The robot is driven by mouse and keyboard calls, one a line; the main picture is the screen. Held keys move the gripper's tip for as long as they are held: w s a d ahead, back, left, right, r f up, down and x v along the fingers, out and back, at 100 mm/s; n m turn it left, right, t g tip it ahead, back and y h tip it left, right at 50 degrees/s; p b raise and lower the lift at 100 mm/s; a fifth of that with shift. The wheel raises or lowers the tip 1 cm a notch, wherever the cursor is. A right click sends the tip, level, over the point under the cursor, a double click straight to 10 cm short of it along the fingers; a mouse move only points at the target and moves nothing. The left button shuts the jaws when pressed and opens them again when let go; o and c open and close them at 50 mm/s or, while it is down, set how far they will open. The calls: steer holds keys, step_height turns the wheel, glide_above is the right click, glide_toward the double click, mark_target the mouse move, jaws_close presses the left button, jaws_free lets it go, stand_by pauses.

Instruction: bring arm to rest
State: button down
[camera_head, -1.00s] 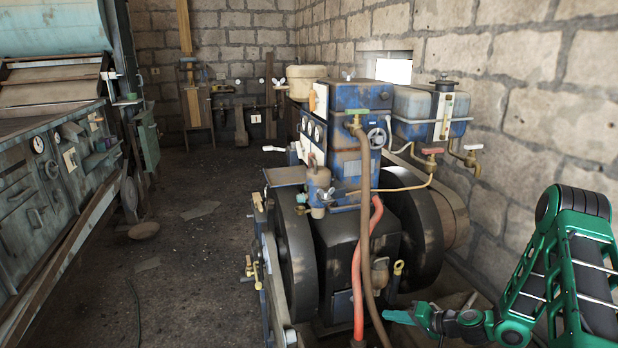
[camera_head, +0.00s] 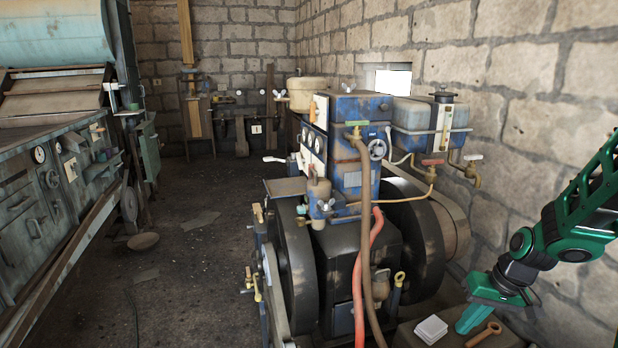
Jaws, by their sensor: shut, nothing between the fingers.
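My green arm comes in from the right edge and slopes down to the lower right. My gripper (camera_head: 473,319) points down and a little left, with its teal fingers shut and empty. It is to the right of the engine (camera_head: 357,240), apart from it, over a low surface in front of the right wall. The engine has a blue upper housing (camera_head: 345,140), a dark flywheel (camera_head: 298,262) on the left and a dark wheel with a tan outer band (camera_head: 455,215) on the right. Whether the fingertips touch the low surface is hard to tell.
A white block (camera_head: 431,329) and a brown ring-ended tool (camera_head: 484,334) lie close beside the gripper. A red hose (camera_head: 359,280) and a brown hose (camera_head: 367,220) run down the engine front. The stone wall is close on the right. Open floor (camera_head: 195,255) lies left of the engine.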

steer(key=s+d+r+m+h, duration=0.1)
steer(key=s+r, duration=0.3)
steer(key=s, duration=0.4)
steer(key=s+d+r+m+g, duration=0.1)
steer(key=s+r+m, duration=0.1)
steer(key=s+r, duration=0.3)
steer(key=s+d+r+m+g+h, duration=0.1)
steer(key=s+r, duration=0.3)
steer(key=s, duration=0.7)
steer(key=shift+s+d+r+m+h, duration=0.25)
steer(key=shift+s+r+m+h, duration=0.1)
steer(key=shift+m, duration=0.15)
steer(key=shift+w+f, duration=0.1)
steer(key=shift+w, duration=0.05)
steer(key=shift+w+f, duration=0.2)
steer(key=shift+w, duration=0.3)
